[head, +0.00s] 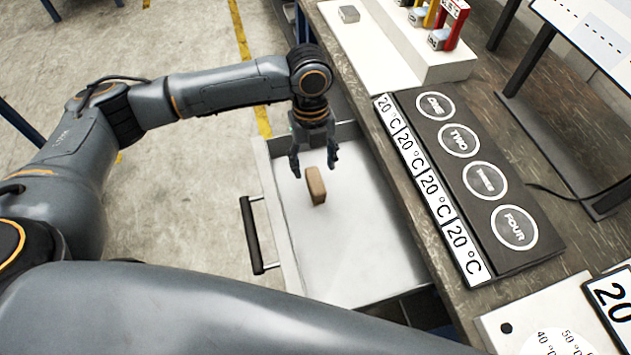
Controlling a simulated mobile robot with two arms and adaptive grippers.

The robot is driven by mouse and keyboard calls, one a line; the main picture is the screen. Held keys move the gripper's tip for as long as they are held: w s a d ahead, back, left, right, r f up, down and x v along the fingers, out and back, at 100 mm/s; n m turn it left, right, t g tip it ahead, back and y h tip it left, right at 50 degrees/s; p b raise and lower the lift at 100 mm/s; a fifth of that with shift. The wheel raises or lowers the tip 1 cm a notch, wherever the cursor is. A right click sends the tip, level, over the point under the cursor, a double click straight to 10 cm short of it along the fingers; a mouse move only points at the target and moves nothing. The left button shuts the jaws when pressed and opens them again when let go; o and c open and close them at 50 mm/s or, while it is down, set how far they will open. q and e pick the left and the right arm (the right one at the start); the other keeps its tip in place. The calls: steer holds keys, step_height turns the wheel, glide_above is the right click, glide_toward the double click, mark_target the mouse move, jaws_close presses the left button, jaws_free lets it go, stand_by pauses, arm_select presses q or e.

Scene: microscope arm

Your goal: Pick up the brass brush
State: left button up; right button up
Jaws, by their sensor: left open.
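A small brown block-shaped thing (316,186) lies in the open white drawer (345,250). It may be the brass brush seen from above, but I cannot make out bristles. My left gripper (314,168) is open and points down over the drawer, just beyond the brown thing in the picture. My right gripper is not in view.
The drawer has a black handle (252,235) on its left side. On the workbench to the right lies a black plate (490,190) with circles marked ONE to FOUR. A white stand (420,60) with coloured clamps is at the back. The drawer's near part is empty.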

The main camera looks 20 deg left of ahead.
mark_target(315, 179)
arm_select(q)
steer(key=shift+f, duration=0.65)
steer(key=shift+w+f, duration=0.1)
steer(key=shift+f, duration=0.25)
steer(key=shift+d+f, duration=0.1)
steer(key=shift+f, duration=0.55)
step_height(315, 179, down, 4)
steer(key=shift+r+p, duration=0.25)
steer(key=shift+p, duration=0.3)
steer(key=shift+f, duration=0.25)
jaws_close()
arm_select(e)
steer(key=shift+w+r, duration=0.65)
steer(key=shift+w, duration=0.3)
